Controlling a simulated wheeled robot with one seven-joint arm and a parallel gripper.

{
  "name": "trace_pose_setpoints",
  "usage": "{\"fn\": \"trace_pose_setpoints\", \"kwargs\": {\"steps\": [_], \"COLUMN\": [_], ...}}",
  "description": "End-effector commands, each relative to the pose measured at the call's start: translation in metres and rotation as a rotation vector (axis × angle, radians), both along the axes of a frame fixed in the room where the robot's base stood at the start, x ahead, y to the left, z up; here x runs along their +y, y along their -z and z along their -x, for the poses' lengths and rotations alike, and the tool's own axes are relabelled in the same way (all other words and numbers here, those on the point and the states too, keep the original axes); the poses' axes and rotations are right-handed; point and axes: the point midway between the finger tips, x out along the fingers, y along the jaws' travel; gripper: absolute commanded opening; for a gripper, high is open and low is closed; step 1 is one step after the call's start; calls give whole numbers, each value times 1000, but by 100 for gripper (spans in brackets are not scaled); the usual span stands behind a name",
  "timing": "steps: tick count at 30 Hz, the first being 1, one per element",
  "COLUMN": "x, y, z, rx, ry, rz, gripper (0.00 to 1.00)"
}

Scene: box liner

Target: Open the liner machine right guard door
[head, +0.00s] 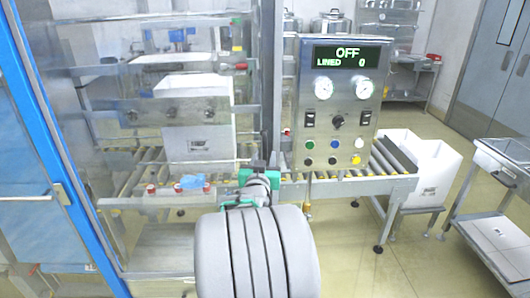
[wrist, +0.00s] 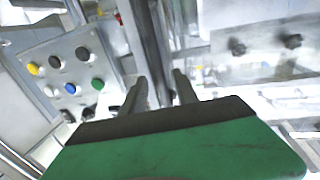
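The liner machine (head: 268,60) stands ahead, with an upright metal post at its front right corner. A clear panel with metal rails covers its front; I cannot tell for sure which part is the right guard door. My gripper (head: 258,168) is in front of the machine, low near this post, left of the control panel (head: 338,105). In the wrist view my gripper (wrist: 160,76) has its two fingers apart, with a dark upright bar (wrist: 150,40) between or just beyond them. I cannot tell whether they touch it. My arm hides the area below.
The control panel display reads OFF and LINED 0; its buttons also show in the wrist view (wrist: 70,70). A blue-framed panel (head: 62,130) stands at the left. A roller conveyor (head: 375,183), white bins (head: 435,170) and a steel cart (head: 505,200) are at the right.

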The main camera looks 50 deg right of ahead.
Motion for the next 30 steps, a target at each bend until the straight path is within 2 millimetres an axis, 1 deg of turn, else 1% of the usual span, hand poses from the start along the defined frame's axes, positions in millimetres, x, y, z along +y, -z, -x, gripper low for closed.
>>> {"fn": "trace_pose_setpoints", "kwargs": {"steps": [1, 4, 12, 14, 25, 26, 30], "x": [-7, -15, -17, -17, -17, -17, -17], "y": [-1, -1, 0, 0, 0, 0, 0], "z": [-4, -9, -11, -11, -11, -11, -11], "rx": [1, 0, -1, -1, -1, -1, -1], "ry": [0, 0, -2, -2, -2, -2, -2], "rz": [-2, -1, -1, -1, -1, -1, -1], "gripper": [36, 36, 36, 32, 2, 0, 0]}}
